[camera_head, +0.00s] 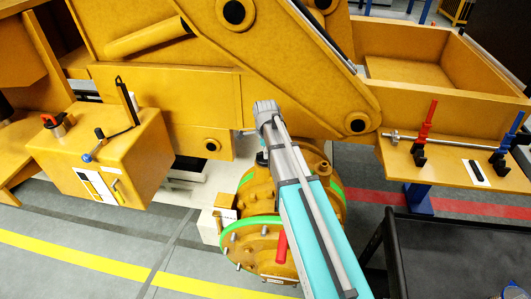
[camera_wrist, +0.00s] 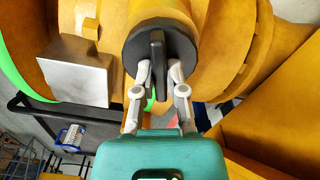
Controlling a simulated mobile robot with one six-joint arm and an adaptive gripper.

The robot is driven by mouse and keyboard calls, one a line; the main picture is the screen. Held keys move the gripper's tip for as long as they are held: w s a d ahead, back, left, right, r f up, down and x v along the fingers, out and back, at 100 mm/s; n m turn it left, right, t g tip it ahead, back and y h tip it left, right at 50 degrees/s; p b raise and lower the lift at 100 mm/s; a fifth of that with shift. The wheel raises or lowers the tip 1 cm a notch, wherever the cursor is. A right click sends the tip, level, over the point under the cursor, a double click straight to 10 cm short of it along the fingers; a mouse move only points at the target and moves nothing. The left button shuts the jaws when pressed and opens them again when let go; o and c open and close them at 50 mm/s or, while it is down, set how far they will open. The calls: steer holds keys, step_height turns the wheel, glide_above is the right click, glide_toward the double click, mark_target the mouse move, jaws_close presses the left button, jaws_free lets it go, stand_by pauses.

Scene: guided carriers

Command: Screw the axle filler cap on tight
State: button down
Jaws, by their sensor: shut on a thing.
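The axle filler cap is a black round cap (camera_wrist: 133,52) with a raised upright grip bar, seen in the wrist view. It sits at the end of an orange neck on the axle. My gripper (camera_wrist: 160,73) has its two grey fingers closed on either side of the bar. In the head view, the orange axle housing (camera_head: 258,192) with green bands stands at the lower middle. My turquoise and grey arm crosses in front of it, and the gripper and cap are mostly hidden there. The cap's thread and seating edge cannot be made out.
An orange box with levers (camera_head: 128,150) stands at left. A shelf (camera_head: 440,165) at right bears red and blue clamps (camera_head: 426,125) and a metal rod. A black cart (camera_head: 440,255) is at lower right. Orange machine arms hang close above the axle. Floor is free at lower left.

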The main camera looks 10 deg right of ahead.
steer(key=shift+w+m, duration=0.1)
steer(key=shift+m, duration=1)
steer(key=c, duration=0.6)
jaws_free()
steer(key=shift+r, duration=0.15)
